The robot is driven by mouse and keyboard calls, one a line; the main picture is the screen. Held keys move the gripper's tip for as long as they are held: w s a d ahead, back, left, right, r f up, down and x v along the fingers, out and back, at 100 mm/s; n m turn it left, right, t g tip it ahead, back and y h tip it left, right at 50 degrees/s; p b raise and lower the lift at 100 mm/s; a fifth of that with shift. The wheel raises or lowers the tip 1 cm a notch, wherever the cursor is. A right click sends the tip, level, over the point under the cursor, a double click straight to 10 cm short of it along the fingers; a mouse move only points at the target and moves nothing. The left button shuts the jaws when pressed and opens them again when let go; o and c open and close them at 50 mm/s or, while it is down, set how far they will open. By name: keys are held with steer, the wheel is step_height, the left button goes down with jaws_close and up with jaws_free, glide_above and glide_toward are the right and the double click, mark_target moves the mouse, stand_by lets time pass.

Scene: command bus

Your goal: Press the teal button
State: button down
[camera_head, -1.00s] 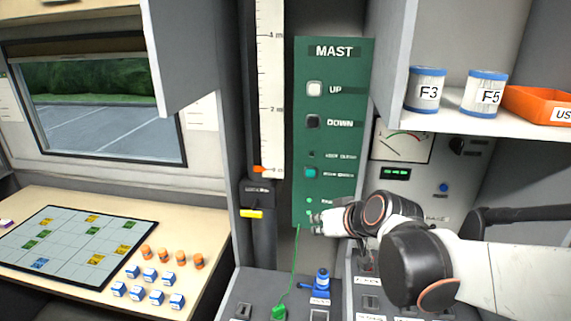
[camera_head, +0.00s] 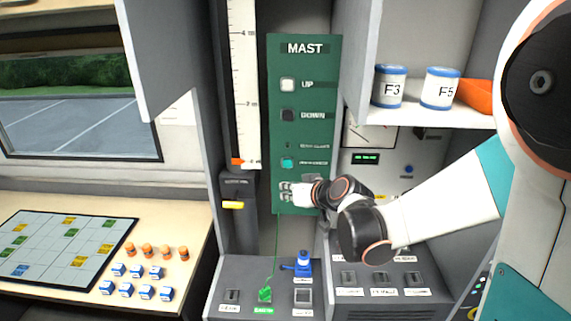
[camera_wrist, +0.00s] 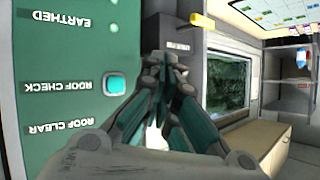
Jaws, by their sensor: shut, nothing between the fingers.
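The teal button (camera_head: 287,163) sits on the green MAST panel (camera_head: 321,135), below the UP and DOWN buttons. In the wrist view the same teal button (camera_wrist: 114,84) shows beside the upside-down words ROOF CHECK. My gripper (camera_head: 286,190) is in front of the lower part of the panel, just below the teal button in the head view. In the wrist view my gripper's fingertips (camera_wrist: 167,62) are together with nothing between them, to the right of the button and apart from it in the picture. The exact gap to the panel cannot be told.
The white UP button (camera_head: 288,84) and the dark DOWN button (camera_head: 288,115) are higher on the panel. A yellow handle (camera_head: 233,205) stands left of it. Below are a blue device (camera_head: 303,263) and a green plug (camera_head: 265,295) with a cord. Canisters (camera_head: 389,87) stand on the right shelf.

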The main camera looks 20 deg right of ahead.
steer(key=shift+w+d, duration=0.45)
steer(key=shift+w, duration=0.95)
steer(key=shift+w+d, duration=0.45)
steer(key=shift+w, duration=0.95)
steer(key=shift+w+d, duration=0.45)
steer(key=shift+w, duration=0.95)
steer(key=shift+w, duration=0.15)
steer(key=shift+w+d, duration=0.15)
steer(key=shift+w, duration=0.05)
steer(key=shift+w+d+b, duration=0.1)
steer(key=shift+w+b, duration=0.2)
steer(key=shift+w, duration=0.1)
steer(key=shift+s, duration=0.1)
steer(key=shift+s+a, duration=0.25)
steer(key=shift+s, duration=0.45)
steer(key=shift+s+a, duration=0.25)
steer(key=shift+s, duration=0.55)
steer(key=shift+s+a, duration=0.25)
steer(key=shift+s, duration=0.5)
steer(key=shift+s+a, duration=0.25)
steer(key=shift+s, duration=0.55)
